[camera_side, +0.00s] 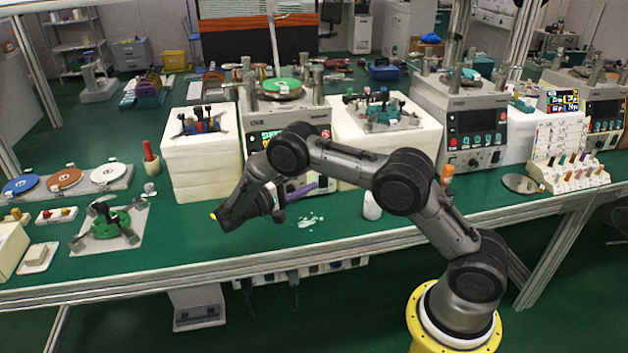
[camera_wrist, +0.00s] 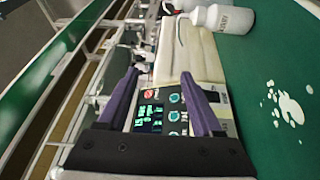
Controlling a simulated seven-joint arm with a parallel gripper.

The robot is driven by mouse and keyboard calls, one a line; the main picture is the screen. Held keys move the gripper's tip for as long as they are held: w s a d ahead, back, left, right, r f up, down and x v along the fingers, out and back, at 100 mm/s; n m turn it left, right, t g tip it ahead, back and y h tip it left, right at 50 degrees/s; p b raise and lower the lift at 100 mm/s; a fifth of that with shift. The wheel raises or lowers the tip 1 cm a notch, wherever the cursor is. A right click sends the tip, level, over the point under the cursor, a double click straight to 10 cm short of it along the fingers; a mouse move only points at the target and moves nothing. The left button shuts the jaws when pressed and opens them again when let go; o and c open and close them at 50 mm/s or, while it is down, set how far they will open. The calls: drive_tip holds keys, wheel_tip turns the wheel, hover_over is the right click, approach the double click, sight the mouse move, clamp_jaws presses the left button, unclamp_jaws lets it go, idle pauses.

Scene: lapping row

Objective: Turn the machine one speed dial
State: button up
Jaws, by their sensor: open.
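The machine (camera_side: 285,112) with a green-topped plate stands behind my arm in the side view. My arm hides much of its front panel. In the wrist view the panel (camera_wrist: 150,125) shows a lit green display, a red button and several round teal-faced controls (camera_wrist: 174,115); I cannot tell which is the speed dial. My gripper (camera_wrist: 158,74) is open, with its two purple fingers on either side of part of the panel and nothing held. A purple finger also shows in the side view (camera_side: 303,189). I cannot tell whether the fingers touch anything.
A white bottle (camera_side: 372,206) stands right of my gripper; it also shows in the wrist view (camera_wrist: 222,18). White splashes (camera_side: 310,221) mark the green bench. White blocks (camera_side: 200,160) flank the machine. A second machine (camera_side: 470,125) stands right. Bench front is mostly clear.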

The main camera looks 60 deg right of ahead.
drive_tip(key=s, duration=0.1)
drive_tip(key=s+a+r, duration=0.1)
drive_tip(key=shift+s+r, duration=0.1)
drive_tip(key=shift+s, duration=0.2)
drive_tip(key=s+r+m+y, duration=0.2)
drive_tip(key=s+r, duration=0.1)
drive_tip(key=r, duration=0.5)
drive_tip(key=s+r+m+y, duration=0.2)
drive_tip(key=r, duration=0.6)
drive_tip(key=s+a+r+n+t+y, duration=0.15)
drive_tip(key=s+r+t+y, duration=0.3)
drive_tip(key=s, duration=0.65)
drive_tip(key=s+a+f+n+t+y, duration=0.3)
drive_tip(key=s+a+t+y, duration=0.1)
drive_tip(key=a, duration=0.3)
drive_tip(key=s+a+f+n+t+y, duration=0.3)
drive_tip(key=a+n+t+y, duration=0.1)
drive_tip(key=a, duration=0.3)
drive_tip(key=shift+s+y, duration=0.35)
drive_tip(key=shift+y, duration=0.1)
